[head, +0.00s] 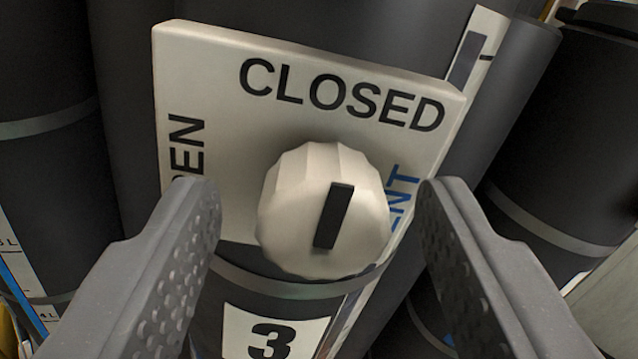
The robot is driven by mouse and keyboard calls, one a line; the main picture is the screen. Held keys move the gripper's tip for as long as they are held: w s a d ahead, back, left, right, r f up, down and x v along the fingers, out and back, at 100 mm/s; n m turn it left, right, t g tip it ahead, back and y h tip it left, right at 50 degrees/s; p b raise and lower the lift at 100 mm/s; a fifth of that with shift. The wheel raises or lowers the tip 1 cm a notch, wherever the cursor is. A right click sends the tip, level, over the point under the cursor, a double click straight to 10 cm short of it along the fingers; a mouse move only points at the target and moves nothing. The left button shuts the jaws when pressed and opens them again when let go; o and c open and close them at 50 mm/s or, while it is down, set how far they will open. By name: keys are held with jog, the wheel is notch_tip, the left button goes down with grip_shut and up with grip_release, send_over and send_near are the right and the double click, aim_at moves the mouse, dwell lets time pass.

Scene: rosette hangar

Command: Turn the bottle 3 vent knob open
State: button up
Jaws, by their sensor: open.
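The vent knob (285,205) is a cream, faceted dial in the middle of the head view. Its black pointer bar (333,216) stands nearly upright, its top leaning slightly right, toward the word CLOSED. The knob sits on a cream plate (210,75) marked CLOSED at the top, with OPEN partly hidden at the left and blue lettering partly hidden at the right. Below it, bottle 3 (225,305) is dark and carries a white label (243,325) with a 3. My gripper (322,195) is open, one finger on each side of the knob, with visible gaps in the picture.
Another dark bottle (45,170) with a grey band stands at the left. More dark cylinders (575,140) stand close at the right. A white scale strip (478,45) shows at the upper right. There is little free room around the plate.

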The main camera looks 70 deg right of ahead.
jog(key=shift+d, duration=0.1)
jog(key=c, duration=1)
jog(key=shift+n, duration=0.4)
jog(key=n+p, duration=0.1)
jog(key=n, duration=0.3)
jog(key=shift+r+n, duration=0.1)
jog(key=shift+n, duration=0.2)
jog(key=n+p, duration=0.2)
jog(key=n, duration=0.2)
jog(key=shift+n, duration=0.3)
jog(key=n+p, duration=0.3)
jog(key=n, duration=0.2)
jog(key=shift+n+p, duration=0.35)
jog(key=shift+n, duration=0.05)
jog(key=shift+f+n+p, duration=0.25)
jog(key=shift+n+p, duration=0.4)
jog(key=shift+n, duration=0.45)
jog(key=shift+f, duration=0.1)
